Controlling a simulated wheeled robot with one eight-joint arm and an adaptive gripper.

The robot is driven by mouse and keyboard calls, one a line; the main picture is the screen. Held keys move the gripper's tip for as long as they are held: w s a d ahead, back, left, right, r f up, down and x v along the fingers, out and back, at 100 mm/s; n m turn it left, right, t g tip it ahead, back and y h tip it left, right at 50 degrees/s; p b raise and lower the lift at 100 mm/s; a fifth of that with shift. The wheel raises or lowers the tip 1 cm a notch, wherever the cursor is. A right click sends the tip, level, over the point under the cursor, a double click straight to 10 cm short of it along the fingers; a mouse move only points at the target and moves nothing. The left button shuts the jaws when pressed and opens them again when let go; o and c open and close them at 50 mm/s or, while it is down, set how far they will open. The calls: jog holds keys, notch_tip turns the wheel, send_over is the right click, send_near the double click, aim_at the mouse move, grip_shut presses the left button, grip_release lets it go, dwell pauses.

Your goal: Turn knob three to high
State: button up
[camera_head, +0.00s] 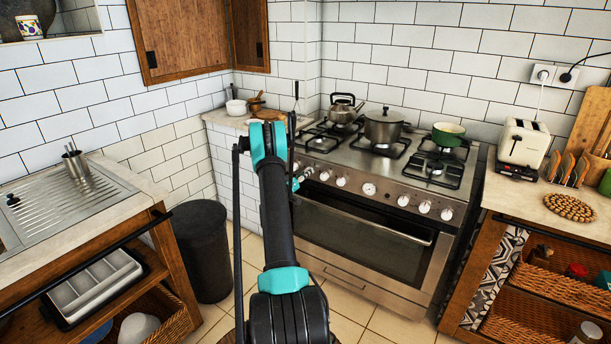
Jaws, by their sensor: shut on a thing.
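The steel stove's front panel carries a row of white knobs, with knobs showing at the left (325,175), left of centre (341,182) and toward the right (403,201). My gripper (304,176) is at the left end of this row, partly hidden behind my arm. It is shut on a knob there, which the gripper covers. The knob's number and setting cannot be read at this size.
Pots stand on the burners: a steel pot (384,126), a kettle (343,109) and a green pan (448,134). The oven handle (375,230) runs below the knobs. A dark bin (203,252) stands left of the stove. Counters flank both sides.

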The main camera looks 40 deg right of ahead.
jog(key=n, duration=0.5)
jog(key=shift+n, duration=0.3)
dwell(0.4)
jog(key=o, duration=1.2)
jog(key=shift+a, duration=0.1)
jog(key=v, duration=0.7)
jog(key=shift+s, duration=0.2)
jog(key=shift+a+f, duration=0.1)
jog(key=shift+f, duration=0.05)
